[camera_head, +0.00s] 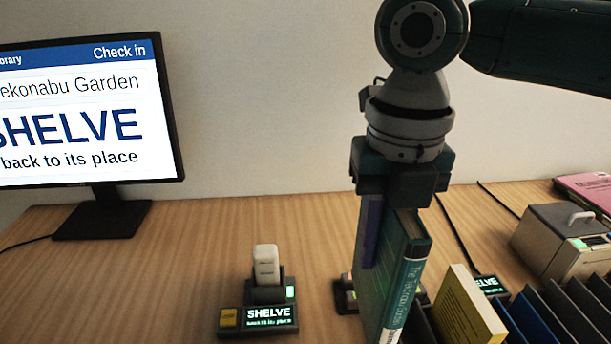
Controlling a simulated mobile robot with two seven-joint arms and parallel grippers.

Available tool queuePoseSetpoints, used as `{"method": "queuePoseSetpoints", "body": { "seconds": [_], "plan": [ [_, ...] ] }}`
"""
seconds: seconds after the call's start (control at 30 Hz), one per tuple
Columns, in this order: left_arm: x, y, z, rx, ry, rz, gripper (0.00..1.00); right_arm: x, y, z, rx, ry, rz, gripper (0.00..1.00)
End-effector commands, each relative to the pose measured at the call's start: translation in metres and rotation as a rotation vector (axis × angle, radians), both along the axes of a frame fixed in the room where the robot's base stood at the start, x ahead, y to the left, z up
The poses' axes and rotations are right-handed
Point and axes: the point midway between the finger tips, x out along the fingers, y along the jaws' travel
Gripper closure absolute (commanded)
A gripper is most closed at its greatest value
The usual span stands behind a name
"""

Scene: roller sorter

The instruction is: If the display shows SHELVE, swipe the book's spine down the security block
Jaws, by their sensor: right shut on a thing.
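The monitor (75,110) at the left reads "SHELVE" and "back to its place" under a "Check in" bar. My right gripper (392,205) points down and is shut on a teal book (385,280), gripping its upper end. The book hangs upright, with its titled spine (403,290) towards the lower right. A low dark device with small red lights (345,293) is partly hidden behind the book; I cannot tell whether it is the security block or whether the book touches it. My left gripper is not in view.
A pale handheld scanner (266,262) stands in a dark cradle whose small display (270,315) also reads SHELVE. A yellow book (465,310) leans in a dark slotted rack (565,315) at the right. A grey box with a handle (560,240) and pink book (585,190) lie beyond.

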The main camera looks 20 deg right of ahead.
Motion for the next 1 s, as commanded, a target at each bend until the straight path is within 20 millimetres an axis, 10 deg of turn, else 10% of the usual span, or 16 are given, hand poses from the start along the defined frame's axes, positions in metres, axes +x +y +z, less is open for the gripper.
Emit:
{"method": "queuePoseSetpoints", "body": {
  "seconds": [1.0],
  "plan": [
    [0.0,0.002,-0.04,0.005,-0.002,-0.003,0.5,-0.027,0.006,-0.056,-0.002,-0.002,0.04,1.0]
  ]
}}
